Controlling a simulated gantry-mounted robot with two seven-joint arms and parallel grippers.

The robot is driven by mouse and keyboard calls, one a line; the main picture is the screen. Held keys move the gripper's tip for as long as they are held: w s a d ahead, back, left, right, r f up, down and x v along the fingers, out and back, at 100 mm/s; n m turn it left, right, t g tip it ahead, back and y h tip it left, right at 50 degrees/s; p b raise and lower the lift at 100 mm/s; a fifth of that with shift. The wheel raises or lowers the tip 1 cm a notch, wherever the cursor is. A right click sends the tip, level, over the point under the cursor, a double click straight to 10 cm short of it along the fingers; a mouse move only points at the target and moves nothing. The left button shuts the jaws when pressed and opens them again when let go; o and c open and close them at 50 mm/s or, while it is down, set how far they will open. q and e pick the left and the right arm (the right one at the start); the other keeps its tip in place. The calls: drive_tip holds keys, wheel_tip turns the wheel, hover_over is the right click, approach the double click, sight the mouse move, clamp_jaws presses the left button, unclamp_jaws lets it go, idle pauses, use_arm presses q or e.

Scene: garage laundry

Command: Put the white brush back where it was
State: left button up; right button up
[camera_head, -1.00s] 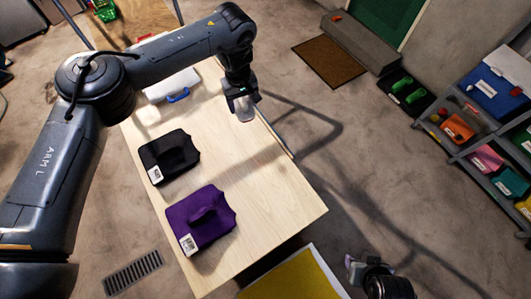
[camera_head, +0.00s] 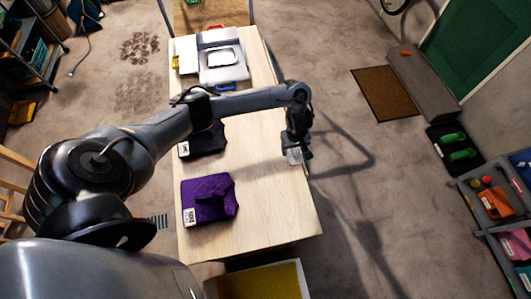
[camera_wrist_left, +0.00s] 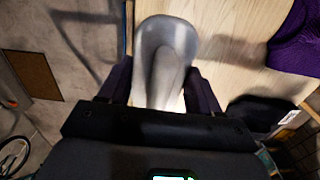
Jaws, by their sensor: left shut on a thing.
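The white brush (camera_head: 294,157) is held in my left gripper (camera_head: 297,146), above the right edge of the wooden table. In the left wrist view, the brush (camera_wrist_left: 166,50) is a pale grey-white rounded shape between the two dark fingers, pointing away from the wrist. The gripper is shut on it. Its lower end seems to hang over the tabletop; I cannot tell whether it touches. My right gripper is out of view.
The wooden table (camera_head: 265,210) holds a folded purple garment (camera_head: 208,199) and a black one (camera_head: 203,141), partly behind my arm. The table's right strip is clear. A yellow-topped box (camera_head: 265,282) stands at the near end.

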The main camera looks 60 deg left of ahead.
use_arm(q)
drive_tip(key=s+f+p, duration=0.1)
drive_tip(key=s+f, duration=0.2)
drive_tip(key=s, duration=0.4)
drive_tip(key=b, duration=0.5)
hover_over(256, 157)
wheel_tip(256, 157, down, 8)
drive_tip(key=shift+r, duration=0.15)
drive_tip(key=shift+f+b, duration=0.7)
drive_tip(key=shift+f, duration=1.25)
drive_tip(key=o, duration=0.9)
drive_tip(key=shift+f, duration=0.1)
drive_tip(key=shift+o, duration=0.2)
